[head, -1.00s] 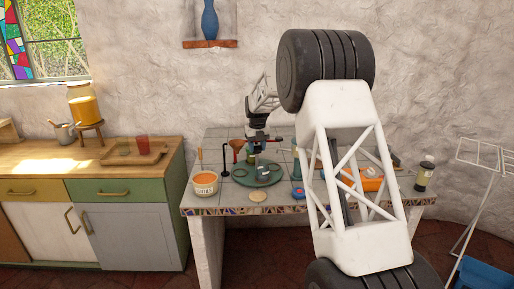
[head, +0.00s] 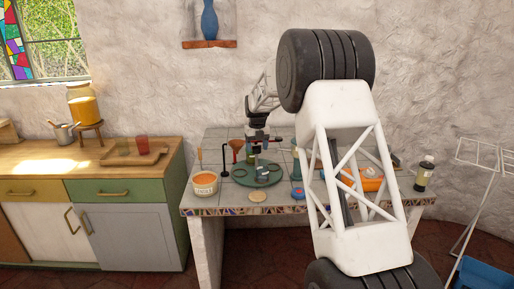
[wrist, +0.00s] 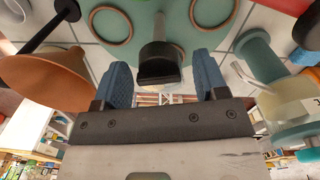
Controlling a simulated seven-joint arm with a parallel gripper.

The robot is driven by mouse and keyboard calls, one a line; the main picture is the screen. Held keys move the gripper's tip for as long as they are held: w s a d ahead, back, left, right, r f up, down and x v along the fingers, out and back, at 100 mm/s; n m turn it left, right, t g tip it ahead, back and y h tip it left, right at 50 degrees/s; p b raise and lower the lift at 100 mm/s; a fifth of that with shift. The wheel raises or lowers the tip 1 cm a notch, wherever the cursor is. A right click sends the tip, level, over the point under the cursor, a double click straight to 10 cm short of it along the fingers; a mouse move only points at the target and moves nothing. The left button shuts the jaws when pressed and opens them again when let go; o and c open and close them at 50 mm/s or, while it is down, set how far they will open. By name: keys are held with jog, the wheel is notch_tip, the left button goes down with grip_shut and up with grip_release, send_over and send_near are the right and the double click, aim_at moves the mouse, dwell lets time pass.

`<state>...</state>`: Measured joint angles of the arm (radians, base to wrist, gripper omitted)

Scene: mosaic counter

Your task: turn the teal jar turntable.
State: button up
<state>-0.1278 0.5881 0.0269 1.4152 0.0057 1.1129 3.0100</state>
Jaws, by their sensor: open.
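The teal turntable (head: 240,180) lies flat on the tiled counter, left of my big arm link in the head view. It fills the top middle of the wrist view (wrist: 145,15), with two brown-rimmed rings (wrist: 110,26) (wrist: 212,10) on it. A dark-topped upright piece (wrist: 160,55) stands at its near part, between my blue fingers. My gripper (wrist: 163,78) is open over the turntable, one finger on each side of that piece. I cannot tell whether the fingers touch it. In the head view my gripper (head: 257,152) points down and partly hides the turntable's far side.
A round tan disc (head: 258,195) lies in front. Orange things sit behind my arm link.

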jog(key=shift+r, duration=3.9)
jog(key=n, duration=1.3)
jog(key=shift+f, duration=0.1)
jog(key=n, duration=0.5)
jog(key=shift+f, duration=0.1)
jog(key=shift+f, duration=3.85)
